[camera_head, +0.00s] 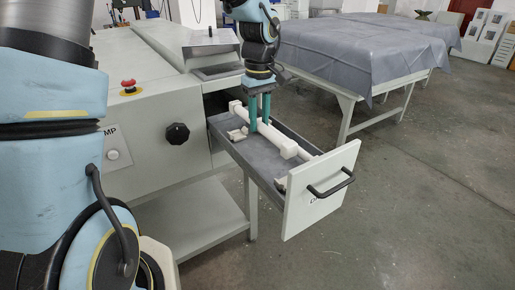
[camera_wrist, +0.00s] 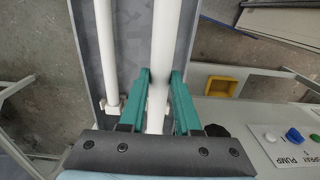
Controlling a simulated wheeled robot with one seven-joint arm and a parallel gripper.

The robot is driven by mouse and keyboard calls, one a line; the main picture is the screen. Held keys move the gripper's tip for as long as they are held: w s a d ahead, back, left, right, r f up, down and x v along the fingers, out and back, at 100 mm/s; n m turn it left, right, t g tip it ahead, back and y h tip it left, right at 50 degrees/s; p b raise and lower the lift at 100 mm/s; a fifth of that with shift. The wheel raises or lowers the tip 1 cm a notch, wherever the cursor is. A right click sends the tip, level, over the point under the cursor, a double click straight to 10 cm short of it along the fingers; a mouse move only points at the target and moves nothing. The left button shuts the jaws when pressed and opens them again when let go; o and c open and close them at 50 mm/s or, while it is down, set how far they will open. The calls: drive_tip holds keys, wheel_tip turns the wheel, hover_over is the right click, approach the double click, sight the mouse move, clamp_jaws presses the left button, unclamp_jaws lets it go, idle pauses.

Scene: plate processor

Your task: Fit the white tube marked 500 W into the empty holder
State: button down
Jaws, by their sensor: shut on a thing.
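My gripper (camera_head: 259,122) has its two teal fingers pointing down into the open drawer (camera_head: 222,131). It is shut on a long white tube (camera_head: 277,138), which runs along the drawer's length. In the wrist view this tube (camera_wrist: 162,45) passes between the fingertips (camera_wrist: 160,80). No 500 W marking is readable on it. A second white tube (camera_wrist: 105,40) lies parallel to its left, with a white holder (camera_wrist: 112,107) at its lower end. I cannot tell whether the held tube touches the drawer floor.
The drawer's white front panel (camera_head: 306,208) has a black handle (camera_head: 331,184). The grey machine (camera_head: 150,120) with a black knob (camera_head: 177,134) and a red button (camera_head: 128,85) stands left. A covered table (camera_head: 360,50) is behind. Floor to the right is clear.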

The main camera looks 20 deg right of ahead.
wheel_tip(320, 180, down, 7)
drive_tip(key=shift+r+p, duration=0.1)
drive_tip(key=shift+p, duration=0.7)
drive_tip(key=shift+f, duration=0.45)
drive_tip(key=shift+f, duration=0.1)
drive_tip(key=shift+f, duration=0.2)
drive_tip(key=c, duration=0.6)
unclamp_jaws()
drive_tip(key=shift+r, duration=0.1)
drive_tip(key=shift+r, duration=0.1)
